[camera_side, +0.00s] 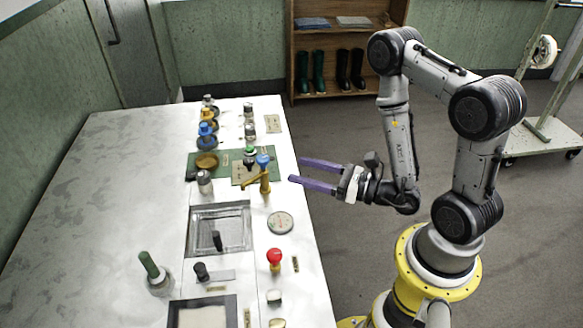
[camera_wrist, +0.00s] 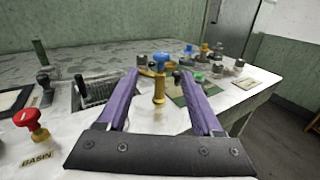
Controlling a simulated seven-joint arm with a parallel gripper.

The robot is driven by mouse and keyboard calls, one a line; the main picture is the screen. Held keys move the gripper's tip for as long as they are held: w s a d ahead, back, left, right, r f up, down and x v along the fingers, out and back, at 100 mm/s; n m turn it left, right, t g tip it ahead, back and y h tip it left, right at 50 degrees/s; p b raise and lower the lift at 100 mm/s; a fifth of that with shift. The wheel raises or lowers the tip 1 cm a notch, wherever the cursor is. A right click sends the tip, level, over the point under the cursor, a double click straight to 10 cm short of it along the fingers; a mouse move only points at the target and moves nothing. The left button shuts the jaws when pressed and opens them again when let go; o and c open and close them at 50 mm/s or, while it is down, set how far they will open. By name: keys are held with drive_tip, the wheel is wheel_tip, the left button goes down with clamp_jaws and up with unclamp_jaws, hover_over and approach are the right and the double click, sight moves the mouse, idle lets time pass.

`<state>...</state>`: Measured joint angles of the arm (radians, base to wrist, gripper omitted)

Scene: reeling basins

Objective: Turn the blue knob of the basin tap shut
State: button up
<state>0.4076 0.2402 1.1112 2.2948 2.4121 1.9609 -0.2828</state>
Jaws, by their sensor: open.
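The basin tap (camera_side: 265,180) is a brass post with a side spout, topped by a blue knob (camera_side: 263,160). It stands beside the sunken basin (camera_side: 219,247), near the right edge of the worktop. My gripper (camera_side: 297,171) has two purple fingers, open and empty, to the right of the tap and apart from it in the side view. In the wrist view the brass tap (camera_wrist: 159,88) and its blue knob (camera_wrist: 160,61) show between the two fingers, beyond their tips. The tap's base is partly visible; how far the knob is turned cannot be told.
A red knob (camera_side: 274,256) stands nearer on the worktop (camera_side: 120,190); a round plate (camera_side: 280,222) lies between it and the tap. Behind the tap are a green-capped fitting (camera_side: 249,153), another blue knob (camera_side: 206,130) and several fittings. The left worktop is mostly clear.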

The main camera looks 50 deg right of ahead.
drive_tip(key=w+a+r+n+g+y, duration=0.1)
drive_tip(key=w+a+r+n+y, duration=0.25)
drive_tip(key=y, duration=0.45)
drive_tip(key=n+g+y, duration=0.5)
drive_tip(key=n+g, duration=0.6)
drive_tip(key=g, duration=0.3)
approach(258, 162)
drive_tip(key=shift+m, duration=0.25)
drive_tip(key=a, duration=0.3)
drive_tip(key=w+a, duration=0.1)
drive_tip(key=a, duration=0.7)
drive_tip(key=shift+w+a+f, duration=0.1)
drive_tip(key=shift+w+a, duration=0.15)
drive_tip(key=shift+w, duration=0.1)
clamp_jaws()
